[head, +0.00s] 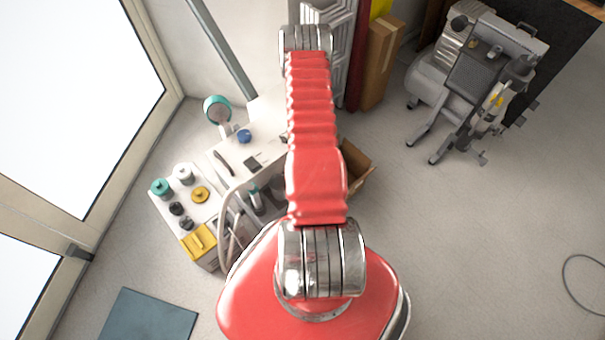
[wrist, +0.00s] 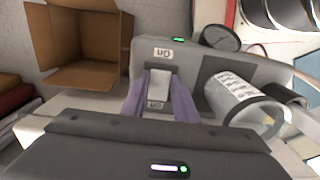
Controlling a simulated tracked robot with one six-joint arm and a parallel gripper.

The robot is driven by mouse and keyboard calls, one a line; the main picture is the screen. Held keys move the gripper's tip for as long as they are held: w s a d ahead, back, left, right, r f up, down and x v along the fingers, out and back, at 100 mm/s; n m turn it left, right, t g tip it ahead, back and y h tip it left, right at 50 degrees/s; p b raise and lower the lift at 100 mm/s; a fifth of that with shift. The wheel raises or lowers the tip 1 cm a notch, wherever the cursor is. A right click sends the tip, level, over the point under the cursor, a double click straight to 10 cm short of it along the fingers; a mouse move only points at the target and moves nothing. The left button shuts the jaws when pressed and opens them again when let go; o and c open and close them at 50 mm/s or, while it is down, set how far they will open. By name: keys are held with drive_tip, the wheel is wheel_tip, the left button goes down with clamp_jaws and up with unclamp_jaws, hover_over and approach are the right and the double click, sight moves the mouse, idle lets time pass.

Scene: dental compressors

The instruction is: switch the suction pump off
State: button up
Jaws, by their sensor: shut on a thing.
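The grey pump housing (wrist: 203,64) lies ahead of my gripper in the wrist view. On it is a pale switch lever (wrist: 159,87) between an "On" label (wrist: 163,53) at its far end and an "Off" label (wrist: 155,104) at its near end. A small lamp (wrist: 179,40) beyond the switch glows green. My gripper (wrist: 158,82) has its two purple fingers on either side of the lever, shut on it. In the head view my red arm hides the gripper and the switch.
An open cardboard box (wrist: 85,42) stands left of the housing. A clear canister (wrist: 243,106) and a round gauge (wrist: 220,38) sit to its right. In the head view, a wheeled grey machine (head: 475,80) stands at right; the floor (head: 480,230) before it is mostly clear.

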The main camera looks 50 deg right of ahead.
drive_tip(key=c, duration=0.4)
drive_tip(key=shift+o, duration=0.2)
drive_tip(key=shift+w+a+g, duration=0.15)
drive_tip(key=shift+w+g, duration=0.15)
drive_tip(key=shift+g, duration=0.5)
drive_tip(key=o, duration=1.1)
drive_tip(key=shift+c, duration=0.2)
drive_tip(key=shift+d+r, duration=0.15)
drive_tip(key=shift+d, duration=0.05)
wheel_tip(320, 180, up, 13)
drive_tip(key=w, duration=0.1)
drive_tip(key=shift+w+d+r, duration=0.15)
drive_tip(key=shift+w+r, duration=0.05)
drive_tip(key=shift+w, duration=0.1)
